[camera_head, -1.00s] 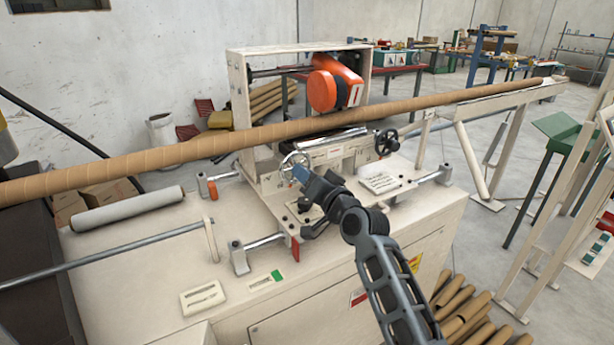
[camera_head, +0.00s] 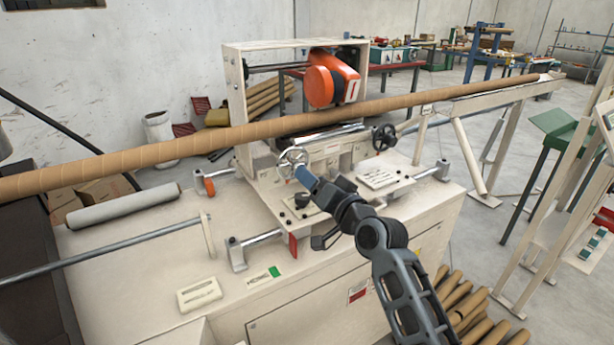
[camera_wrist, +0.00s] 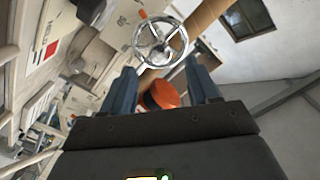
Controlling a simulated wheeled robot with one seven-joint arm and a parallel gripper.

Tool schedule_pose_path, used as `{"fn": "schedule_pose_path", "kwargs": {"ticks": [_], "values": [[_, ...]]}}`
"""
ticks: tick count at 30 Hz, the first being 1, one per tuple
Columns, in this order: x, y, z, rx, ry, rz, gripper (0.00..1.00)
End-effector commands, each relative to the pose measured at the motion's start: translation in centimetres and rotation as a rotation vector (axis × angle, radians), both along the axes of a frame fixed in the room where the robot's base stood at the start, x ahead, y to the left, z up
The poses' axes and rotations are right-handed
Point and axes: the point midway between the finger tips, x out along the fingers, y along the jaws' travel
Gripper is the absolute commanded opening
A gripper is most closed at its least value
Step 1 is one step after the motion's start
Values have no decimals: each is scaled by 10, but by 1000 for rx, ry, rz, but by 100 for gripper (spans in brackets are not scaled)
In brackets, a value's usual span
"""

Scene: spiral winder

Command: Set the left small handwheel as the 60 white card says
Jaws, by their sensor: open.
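The left small handwheel (camera_head: 292,161) is a pale metallic spoked wheel on the front of the cream winder frame. In the wrist view the handwheel (camera_wrist: 160,42) shows its rim, spokes and hub, with an orange mark at the upper left of its rim. My gripper (camera_head: 302,172) is just in front of the wheel. In the wrist view its two blue fingers (camera_wrist: 163,84) are spread apart with nothing between them, and the wheel lies beyond their tips. A white card (camera_head: 378,179) lies on the machine top to the right; its print is too small to read.
A dark handwheel (camera_head: 384,137) sits to the right on the same frame. A long brown tube (camera_head: 200,145) crosses above, with an orange unit (camera_head: 325,80) behind it. More cards lie on the machine top, one at front left (camera_head: 199,294) and one with a green patch (camera_head: 263,277).

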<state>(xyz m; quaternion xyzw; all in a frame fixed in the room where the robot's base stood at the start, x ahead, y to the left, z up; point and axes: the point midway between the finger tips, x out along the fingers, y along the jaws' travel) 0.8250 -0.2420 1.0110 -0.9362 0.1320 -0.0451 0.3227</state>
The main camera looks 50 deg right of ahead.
Motion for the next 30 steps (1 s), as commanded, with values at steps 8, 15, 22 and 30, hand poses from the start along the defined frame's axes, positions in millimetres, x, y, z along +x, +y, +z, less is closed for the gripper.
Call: {"fn": "schedule_pose_path", "kwargs": {"ticks": [8, 15, 22, 30], "values": [[-27, 7, 0, -1, 0, -1, 60], [-29, 8, 0, 0, 0, 0, 60], [-28, 8, 0, 0, -1, -1, 60], [-28, 8, 0, 0, 0, -1, 60]]}}
